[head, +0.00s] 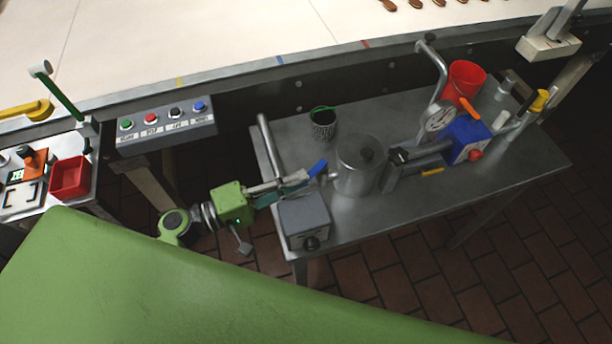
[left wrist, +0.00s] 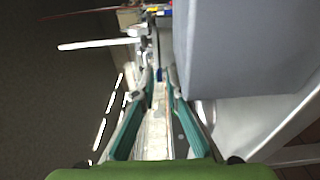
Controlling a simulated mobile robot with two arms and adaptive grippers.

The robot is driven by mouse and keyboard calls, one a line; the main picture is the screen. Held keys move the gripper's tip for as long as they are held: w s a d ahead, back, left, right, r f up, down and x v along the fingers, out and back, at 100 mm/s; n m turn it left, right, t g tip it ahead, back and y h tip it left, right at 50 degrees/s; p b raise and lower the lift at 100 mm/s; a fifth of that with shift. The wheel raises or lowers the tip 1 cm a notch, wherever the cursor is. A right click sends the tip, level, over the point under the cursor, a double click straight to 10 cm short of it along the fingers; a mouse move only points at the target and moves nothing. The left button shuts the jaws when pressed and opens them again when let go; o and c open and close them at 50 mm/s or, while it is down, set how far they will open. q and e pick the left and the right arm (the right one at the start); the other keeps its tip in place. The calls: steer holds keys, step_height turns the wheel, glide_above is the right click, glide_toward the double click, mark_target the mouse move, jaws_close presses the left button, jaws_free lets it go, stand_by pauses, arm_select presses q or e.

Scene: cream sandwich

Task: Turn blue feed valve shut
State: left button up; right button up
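The blue valve handle (head: 318,168) is a small blue lever beside the steel tank (head: 358,172) on the metal table. In the left wrist view a narrow dark-blue piece (left wrist: 158,73), probably this handle, shows between the fingertips. My left gripper (head: 284,187) reaches in from the left, over the grey box, with its tips close to the handle. In the left wrist view its teal fingers (left wrist: 160,80) stand apart. I cannot tell whether they touch the handle. The valve body is mostly hidden. My right gripper is not in view.
A grey box (head: 304,216) with a black knob sits under the left gripper, close beside it. A bent pipe (head: 267,143) and a dark cup (head: 323,123) stand behind. A gauge (head: 439,118), blue block (head: 468,136) and red bucket (head: 466,80) stand right. The table's front right is clear.

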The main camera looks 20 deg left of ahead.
arm_select(q)
steer(key=v, duration=0.9)
steer(key=shift+s+a, duration=0.1)
